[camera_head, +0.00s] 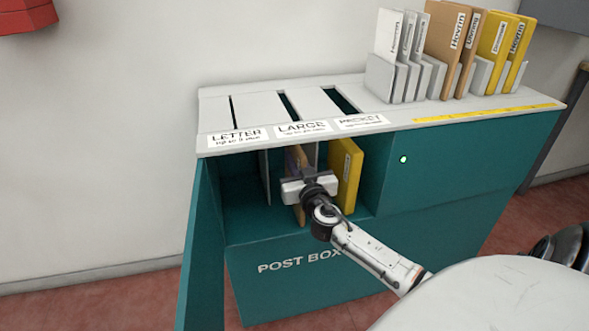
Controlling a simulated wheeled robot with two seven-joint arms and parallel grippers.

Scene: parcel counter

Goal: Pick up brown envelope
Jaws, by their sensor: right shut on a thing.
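A brown envelope (299,215) stands upright inside the open compartment of the teal post box (290,285), below the slots. My right gripper (303,180) reaches into the compartment from the front and is shut on this envelope. The gripper hides the envelope's middle; parts show above and below it. A yellow envelope (346,175) stands upright just to the right, behind a thin divider. My left gripper is not in view.
The white counter top (215,104) has slots labelled LETTER, LARGE and a third label, and overhangs the compartment. An open teal door (203,245) stands at left. White, brown and yellow envelopes stand in holders (380,78) on top. A yellow ruler strip (485,112) lies along the edge.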

